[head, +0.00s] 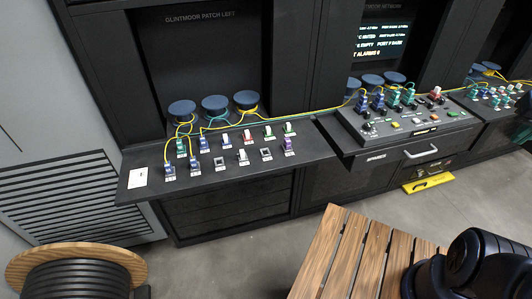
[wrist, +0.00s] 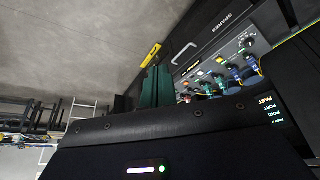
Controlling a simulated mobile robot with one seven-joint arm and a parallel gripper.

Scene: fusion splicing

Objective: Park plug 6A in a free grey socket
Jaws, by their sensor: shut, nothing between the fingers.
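The left shelf (head: 230,190) carries two rows of small sockets and plugs. Blue and green plugs (head: 181,148) with yellow and teal cables stand at its left end. Two square grey sockets, one in the front row's middle (head: 220,162) and one farther right (head: 266,153), look empty. The plug labels are too small to read, so I cannot tell which plug is 6A. My gripper (wrist: 156,86) shows in the wrist view as two teal fingers close together, shut and empty, away from the left shelf. The fingers are not visible in the head view.
A middle console (head: 400,125) with plugs and buttons has a drawer handle (head: 421,152). A yellow object (head: 428,183) lies on the floor. A slatted wooden table (head: 345,255) and a cable drum (head: 75,255) stand in front. Blue spools (head: 214,104) stand behind the left shelf.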

